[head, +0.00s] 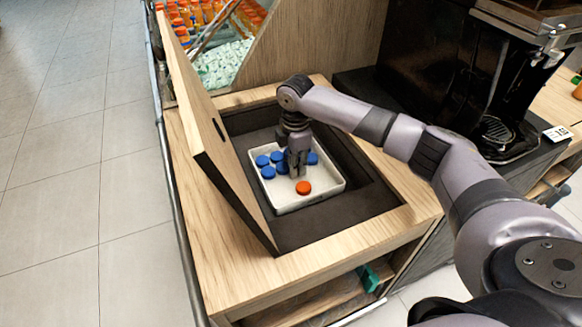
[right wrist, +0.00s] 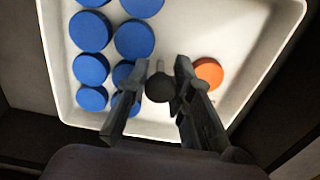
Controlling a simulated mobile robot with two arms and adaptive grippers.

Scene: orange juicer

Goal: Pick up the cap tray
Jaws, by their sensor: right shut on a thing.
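The cap tray (head: 325,181) is a white rectangular tray inside a dark recess in the wooden counter. It holds several blue caps (head: 268,172) and one orange cap (head: 303,187). My right gripper (head: 297,172) points down into the tray, among the caps. In the right wrist view, its fingers (right wrist: 161,66) stand on either side of a dark round knob (right wrist: 160,88) at the tray (right wrist: 225,35) and are shut on it. The orange cap (right wrist: 208,73) lies just right of the fingers and blue caps (right wrist: 90,68) lie to the left. My left gripper is not in view.
A wooden lid (head: 215,150) stands open and tilted along the recess's left side. The dark recess wall (head: 365,190) surrounds the tray. A black machine (head: 440,75) stands at the back right. A bin of oranges and bottles (head: 215,30) is behind. Bare wood (head: 330,245) lies in front.

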